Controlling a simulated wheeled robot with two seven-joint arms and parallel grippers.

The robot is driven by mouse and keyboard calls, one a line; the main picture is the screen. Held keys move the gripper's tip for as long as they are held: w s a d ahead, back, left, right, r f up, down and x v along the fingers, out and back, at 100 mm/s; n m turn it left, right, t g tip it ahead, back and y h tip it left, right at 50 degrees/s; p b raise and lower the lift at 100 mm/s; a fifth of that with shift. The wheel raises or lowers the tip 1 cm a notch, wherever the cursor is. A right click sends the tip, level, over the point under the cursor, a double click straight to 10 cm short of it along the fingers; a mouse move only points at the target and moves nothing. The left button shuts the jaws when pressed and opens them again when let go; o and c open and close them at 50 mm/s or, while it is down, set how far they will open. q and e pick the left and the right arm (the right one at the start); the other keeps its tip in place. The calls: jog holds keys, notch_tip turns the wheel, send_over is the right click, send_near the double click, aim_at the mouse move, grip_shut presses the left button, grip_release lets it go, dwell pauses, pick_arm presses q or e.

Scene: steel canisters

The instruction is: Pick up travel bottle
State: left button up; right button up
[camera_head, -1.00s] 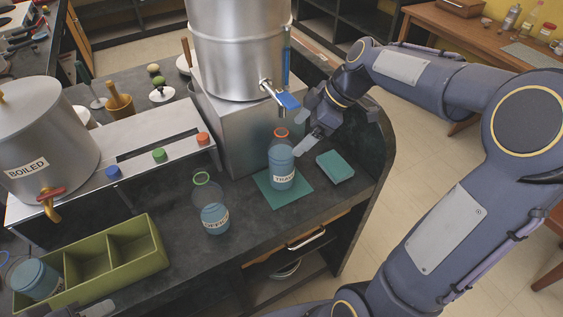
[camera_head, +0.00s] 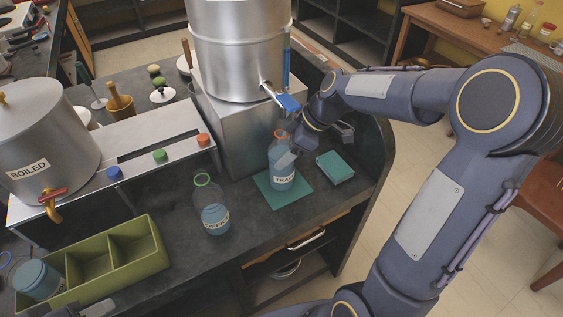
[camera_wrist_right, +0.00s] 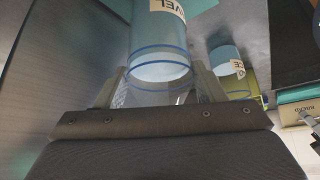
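The travel bottle (camera_head: 283,181) is clear with blue liquid, an orange rim and a white label. It stands upright on a teal mat (camera_head: 299,200) below the steel canister's tap. My right gripper (camera_head: 287,157) is at the bottle's upper part, one finger in front of it. In the right wrist view the bottle (camera_wrist_right: 160,40) lies between the two spread fingers (camera_wrist_right: 162,88), with a small gap seeming to remain on the right side. My left gripper (camera_head: 98,309) shows only as a grey tip at the bottom edge; its opening is hidden.
A second bottle (camera_head: 212,214) with a green rim stands left of the mat. A teal block (camera_head: 335,167) lies to the right. The steel canister (camera_head: 240,60) on its stand (camera_head: 235,130) is close behind. A green divided tray (camera_head: 140,262) is front left.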

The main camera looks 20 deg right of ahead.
grip_shut()
